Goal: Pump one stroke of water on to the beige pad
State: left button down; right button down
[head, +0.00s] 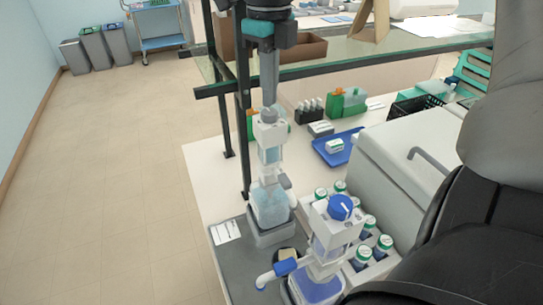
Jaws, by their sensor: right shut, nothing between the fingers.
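A bottle-top pump dispenser (270,155) with a grey top stands on a pale blue bottle (269,204) in a grey holder. My right gripper (269,104) points straight down, shut and empty, with its tips at or just above the grey top; I cannot tell whether they touch. A small beige pad (287,256) lies in front of this bottle, partly hidden by the other dispenser. That second dispenser (333,228) has a blue knob and a blue-tipped spout and stands on a bottle of darker blue liquid (317,287). My left gripper is not in view.
Several green-capped bottles (383,243) stand right of the dispensers, beside a large pale box-like device (410,150). A white card (225,232) lies on the grey mat (228,262). A dark-framed glass shelf (330,66) and its post stand close behind my right gripper.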

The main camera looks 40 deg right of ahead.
dwell(0.4)
jog(key=shift+r+p, duration=1.75)
jog(key=shift+r, duration=0.8)
